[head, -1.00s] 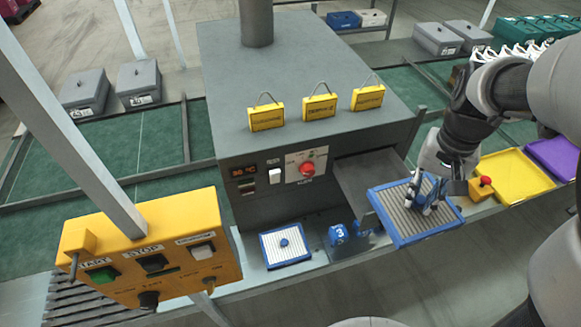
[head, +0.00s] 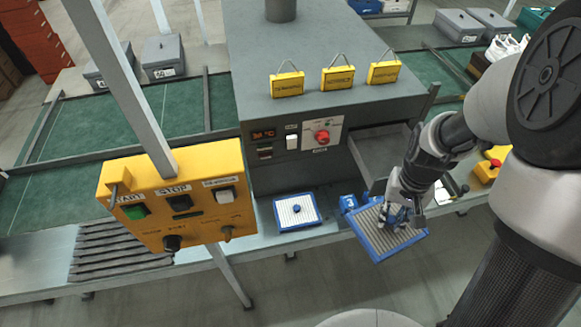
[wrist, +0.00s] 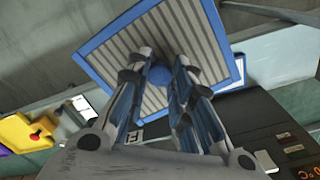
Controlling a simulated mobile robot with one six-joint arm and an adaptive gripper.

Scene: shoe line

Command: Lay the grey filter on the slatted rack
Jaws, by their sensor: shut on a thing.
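The grey filter (head: 378,241) is a blue-framed square panel with grey pleats. My gripper (head: 396,217) is shut on the blue knob at its middle and holds it tilted, in front of the bench edge. In the wrist view the grey filter (wrist: 195,38) fills the upper middle, with my gripper's fingers (wrist: 160,82) on both sides of the blue knob. The slatted rack (head: 110,248) lies on the bench at the left, partly hidden behind the yellow control box. Its visible slats are bare.
A white filter (head: 298,212) with a blue frame lies on the bench between the rack and my gripper. The yellow control box (head: 180,200) on its post stands in front of the rack's right part. A grey machine (head: 330,100) stands behind the bench.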

